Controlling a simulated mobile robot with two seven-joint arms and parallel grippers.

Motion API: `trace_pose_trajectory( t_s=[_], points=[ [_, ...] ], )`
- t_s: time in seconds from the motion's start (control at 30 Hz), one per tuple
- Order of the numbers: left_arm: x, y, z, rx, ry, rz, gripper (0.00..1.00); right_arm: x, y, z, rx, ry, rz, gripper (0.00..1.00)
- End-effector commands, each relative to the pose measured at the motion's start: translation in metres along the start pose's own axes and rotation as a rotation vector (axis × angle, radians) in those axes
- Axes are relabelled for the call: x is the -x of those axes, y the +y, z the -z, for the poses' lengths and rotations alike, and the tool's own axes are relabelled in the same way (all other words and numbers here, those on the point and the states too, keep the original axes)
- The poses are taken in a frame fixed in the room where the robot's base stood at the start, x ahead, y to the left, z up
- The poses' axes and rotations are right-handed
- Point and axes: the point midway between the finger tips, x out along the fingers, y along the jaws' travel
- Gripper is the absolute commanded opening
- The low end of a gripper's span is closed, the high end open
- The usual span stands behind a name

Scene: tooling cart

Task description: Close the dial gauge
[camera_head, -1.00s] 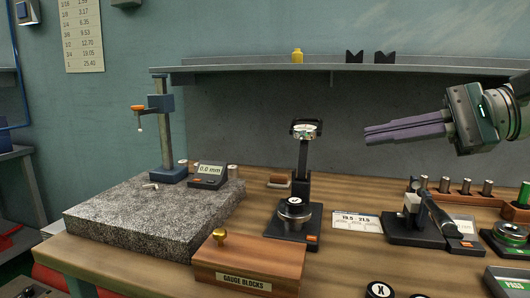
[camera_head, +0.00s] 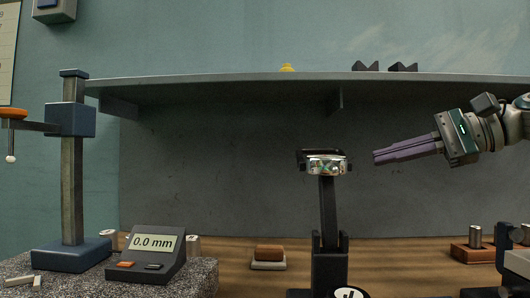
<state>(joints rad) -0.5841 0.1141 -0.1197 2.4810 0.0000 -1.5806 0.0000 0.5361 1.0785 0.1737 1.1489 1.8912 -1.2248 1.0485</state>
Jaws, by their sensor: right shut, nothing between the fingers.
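The dial gauge (camera_head: 328,166) sits on top of a black post (camera_head: 328,211) in the middle of the camera_head view. It has a shiny silver round body with a pale face seen almost edge-on, and a black frame-like part stands raised at its back edge. My right gripper (camera_head: 376,157) is to the right of the gauge, at about its height. Its purple fingers are shut, empty and point left toward the gauge, with a small gap in the picture. The lower part of the gauge's stand is cut off by the bottom edge. My left gripper is out of view.
A grey shelf (camera_head: 240,90) runs above and behind the gauge. At left, a granite plate (camera_head: 200,282) carries a blue stand (camera_head: 72,175) and a 0.0 mm readout (camera_head: 147,255). A brown block (camera_head: 269,253) lies behind. Metal cylinders (camera_head: 475,237) stand at right.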

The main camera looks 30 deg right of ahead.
Motion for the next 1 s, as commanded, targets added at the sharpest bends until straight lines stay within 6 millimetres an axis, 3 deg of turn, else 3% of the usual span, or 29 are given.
trace_pose_trajectory(
  t_s=[0.2,0.4,1.0],
  points=[
    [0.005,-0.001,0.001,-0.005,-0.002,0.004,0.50,-0.043,-0.002,-0.002,-0.001,-0.004,0.003,0.00],
    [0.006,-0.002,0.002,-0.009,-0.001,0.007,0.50,-0.071,-0.001,-0.002,0.003,0.000,0.000,0.00],
    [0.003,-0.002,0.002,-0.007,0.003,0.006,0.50,-0.056,0.000,-0.038,0.001,0.001,0.000,0.00]
  ],
)
